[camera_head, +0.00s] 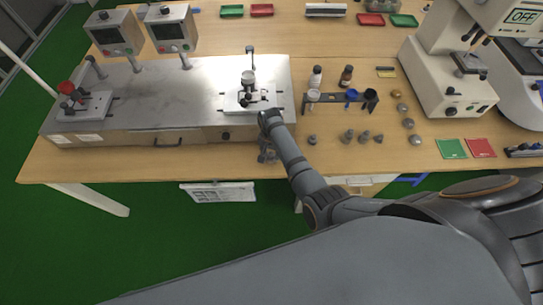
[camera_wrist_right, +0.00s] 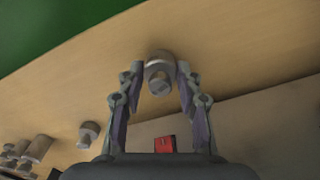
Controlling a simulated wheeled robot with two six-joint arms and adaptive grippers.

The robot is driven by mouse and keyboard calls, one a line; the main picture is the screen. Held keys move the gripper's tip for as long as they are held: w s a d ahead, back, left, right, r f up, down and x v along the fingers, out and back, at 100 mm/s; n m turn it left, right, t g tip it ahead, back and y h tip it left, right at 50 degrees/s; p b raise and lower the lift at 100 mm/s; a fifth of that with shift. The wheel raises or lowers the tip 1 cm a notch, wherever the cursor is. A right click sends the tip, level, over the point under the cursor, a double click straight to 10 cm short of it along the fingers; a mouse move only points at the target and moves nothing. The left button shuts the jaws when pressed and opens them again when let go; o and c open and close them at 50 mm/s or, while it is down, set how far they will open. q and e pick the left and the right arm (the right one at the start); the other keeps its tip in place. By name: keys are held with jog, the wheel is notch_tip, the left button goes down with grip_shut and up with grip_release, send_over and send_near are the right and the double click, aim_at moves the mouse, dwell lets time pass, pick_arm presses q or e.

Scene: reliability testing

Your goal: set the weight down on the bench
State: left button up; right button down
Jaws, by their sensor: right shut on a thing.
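My right gripper (camera_head: 268,153) is over the front edge strip of the wooden bench (camera_head: 225,166), just in front of the metal test station. In the right wrist view, the right gripper (camera_wrist_right: 160,75) is shut on a small grey metal weight (camera_wrist_right: 159,72), held between its fingertips. Bare bench wood (camera_wrist_right: 240,65) shows behind the weight; I cannot tell whether the weight touches it. My left gripper is in neither view.
Several similar weights (camera_head: 364,136) stand to the right, near a small black rack (camera_head: 340,97) with cups. The steel test station (camera_head: 180,105) lies directly behind the gripper. Metal domes (camera_head: 408,123) and a white machine (camera_head: 440,75) are farther right. The bench's front edge is close.

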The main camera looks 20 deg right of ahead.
jog(key=shift+s+r, duration=0.1)
jog(key=shift+s, duration=0.05)
jog(key=shift+s+a, duration=0.1)
jog(key=c, duration=1.2)
grip_release()
jog(key=shift+a, duration=0.1)
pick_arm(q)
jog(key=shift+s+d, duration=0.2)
pick_arm(e)
jog(key=o, duration=0.3)
